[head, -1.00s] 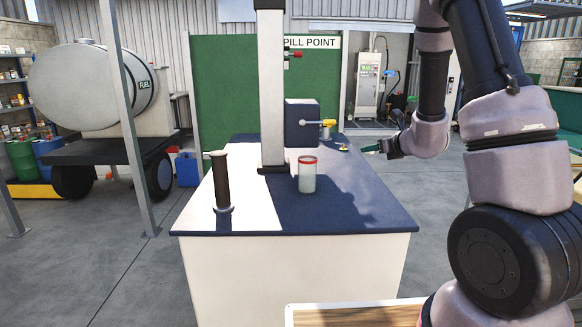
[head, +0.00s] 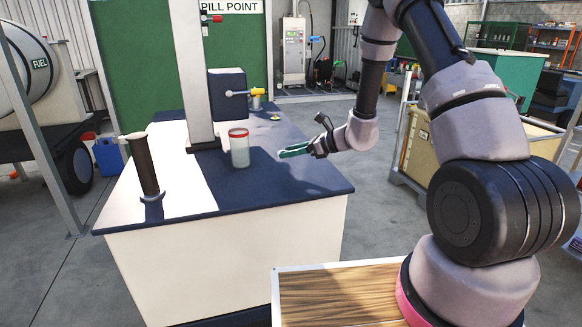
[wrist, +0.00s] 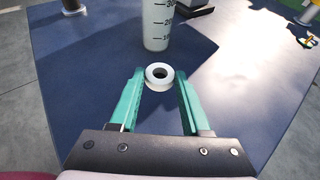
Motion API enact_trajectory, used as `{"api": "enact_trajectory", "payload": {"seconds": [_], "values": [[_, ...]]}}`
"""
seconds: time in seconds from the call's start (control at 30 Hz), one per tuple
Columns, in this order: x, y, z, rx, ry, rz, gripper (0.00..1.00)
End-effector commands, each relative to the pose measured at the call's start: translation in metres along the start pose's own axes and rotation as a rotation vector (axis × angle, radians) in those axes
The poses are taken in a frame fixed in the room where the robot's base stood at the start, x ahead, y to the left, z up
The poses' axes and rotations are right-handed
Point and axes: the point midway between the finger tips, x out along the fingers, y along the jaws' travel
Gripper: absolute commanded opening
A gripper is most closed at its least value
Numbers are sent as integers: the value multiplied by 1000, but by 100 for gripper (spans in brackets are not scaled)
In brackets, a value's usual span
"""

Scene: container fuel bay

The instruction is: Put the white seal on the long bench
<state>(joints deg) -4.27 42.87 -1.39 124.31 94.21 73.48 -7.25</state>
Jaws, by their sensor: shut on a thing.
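The white seal (wrist: 160,85) is a small thick ring with a dark hole, seen in the wrist view between the tips of my gripper (wrist: 160,77). The green fingers are shut on it. In the head view my gripper (head: 296,151) shows over the right part of the blue-topped bench (head: 290,188); the seal cannot be made out there. The seal appears held above the blue top, though the exact gap is unclear. I cannot tell whether this is the long bench.
A red-lidded graduated bottle (head: 239,150) stands just ahead of my gripper. A crate cart (head: 450,145) stands right, with floor between.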

Motion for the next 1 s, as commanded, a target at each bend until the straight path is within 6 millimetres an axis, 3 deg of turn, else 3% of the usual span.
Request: {"api": "enact_trajectory", "payload": {"seconds": [0.4, 0.8, 0.83, 0.9, 1.0], "values": [[18, 0, -45, 3, 1, -2, 0], [21, -1, -51, 1, 0, -3, 0], [21, -1, -51, 1, 0, -3, 55], [21, -1, -51, 1, 0, -3, 77], [21, -1, -51, 1, 0, -3, 77]]}}
